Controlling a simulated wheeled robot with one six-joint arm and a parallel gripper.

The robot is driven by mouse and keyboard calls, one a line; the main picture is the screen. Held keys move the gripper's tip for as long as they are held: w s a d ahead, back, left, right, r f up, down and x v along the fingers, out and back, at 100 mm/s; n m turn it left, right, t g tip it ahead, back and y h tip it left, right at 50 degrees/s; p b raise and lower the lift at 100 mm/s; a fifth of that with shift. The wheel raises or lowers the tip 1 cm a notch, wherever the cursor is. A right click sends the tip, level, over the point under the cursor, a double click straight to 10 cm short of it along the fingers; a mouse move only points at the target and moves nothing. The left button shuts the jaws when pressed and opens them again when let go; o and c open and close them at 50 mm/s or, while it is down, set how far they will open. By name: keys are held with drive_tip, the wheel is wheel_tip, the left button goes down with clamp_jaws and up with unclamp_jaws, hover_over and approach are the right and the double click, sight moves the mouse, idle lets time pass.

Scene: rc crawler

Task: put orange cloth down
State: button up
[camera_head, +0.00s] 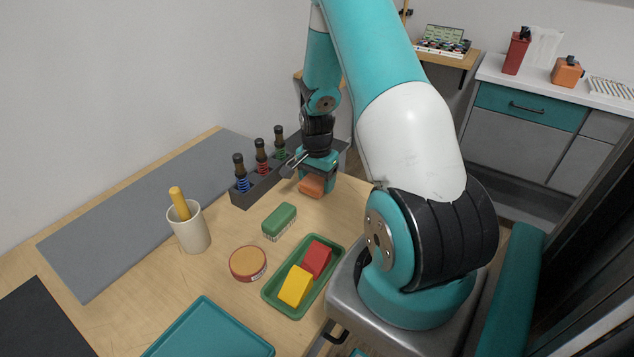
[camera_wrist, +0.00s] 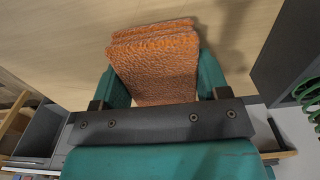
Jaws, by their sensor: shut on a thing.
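The orange cloth (camera_wrist: 155,68) is a folded, textured block between the two teal fingers of my gripper (camera_wrist: 160,85) in the wrist view. In the head view the cloth (camera_head: 312,187) shows under my gripper (camera_head: 316,178), at the far right part of the wooden table (camera_head: 225,280), beside the dark rack. My gripper is shut on the cloth and points down. The cloth is at or just above the tabletop; I cannot tell if it touches.
A dark rack (camera_head: 248,196) with several coil-and-handle tools stands left of my gripper. Nearer are a green-topped block (camera_head: 279,221), a round tin (camera_head: 248,263), a green tray (camera_head: 273,292) with red and yellow blocks, and a cup (camera_head: 190,235). Bare wood lies between cloth and green-topped block.

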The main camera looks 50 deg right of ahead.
drive_tip(key=shift+f, duration=0.45)
drive_tip(key=shift+f, duration=0.1)
drive_tip(key=o, duration=1)
drive_tip(key=shift+c, duration=0.2)
